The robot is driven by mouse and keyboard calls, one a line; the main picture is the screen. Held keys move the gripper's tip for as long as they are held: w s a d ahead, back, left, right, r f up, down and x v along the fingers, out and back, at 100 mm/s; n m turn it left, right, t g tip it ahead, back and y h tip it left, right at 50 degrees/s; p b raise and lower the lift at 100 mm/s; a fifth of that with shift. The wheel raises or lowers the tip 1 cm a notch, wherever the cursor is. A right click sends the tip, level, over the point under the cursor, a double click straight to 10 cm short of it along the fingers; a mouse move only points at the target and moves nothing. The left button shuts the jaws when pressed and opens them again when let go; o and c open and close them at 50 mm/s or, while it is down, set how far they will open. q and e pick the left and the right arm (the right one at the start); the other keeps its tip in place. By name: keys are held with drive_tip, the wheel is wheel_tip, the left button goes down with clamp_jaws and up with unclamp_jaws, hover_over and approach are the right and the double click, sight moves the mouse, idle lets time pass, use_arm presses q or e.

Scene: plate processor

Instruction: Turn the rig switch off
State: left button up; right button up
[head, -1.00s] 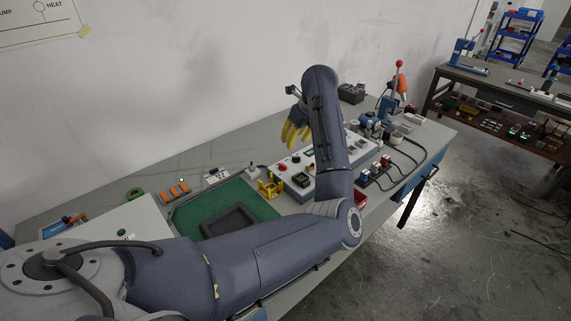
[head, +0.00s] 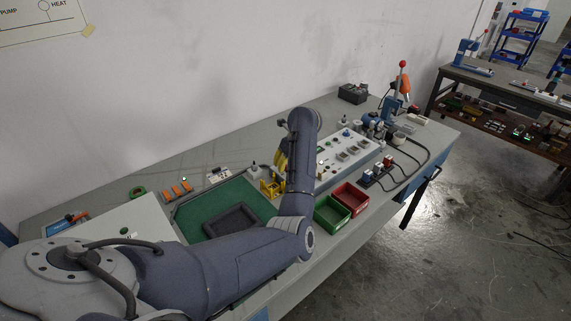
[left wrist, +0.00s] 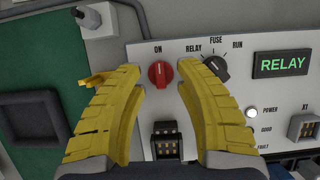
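The red rotary switch (left wrist: 160,75), with "ON" printed above it, is on the pale panel in the left wrist view. Its grip bar stands roughly vertical, toward the label. My left gripper (left wrist: 160,77) is open, its yellow fingers spread on either side of the red switch, with a visible gap on both sides. Whether they are down at the switch's height I cannot tell. In the head view my left gripper (head: 281,163) is partly hidden behind my arm, which also covers the switch. My right gripper is not in view.
A black selector (left wrist: 215,68) marked RELAY, FUSE, RUN sits right of the red switch, close to the right finger. A green display (left wrist: 282,63) reads RELAY and the POWER light (left wrist: 251,112) is lit. Green (head: 331,213) and red (head: 349,198) bins stand in front of the panel.

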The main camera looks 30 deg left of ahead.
use_arm(q)
drive_tip(key=shift+w+a+f, duration=0.1)
drive_tip(key=shift+a+f, duration=0.05)
drive_tip(key=shift+f, duration=0.2)
clamp_jaws()
idle(0.4)
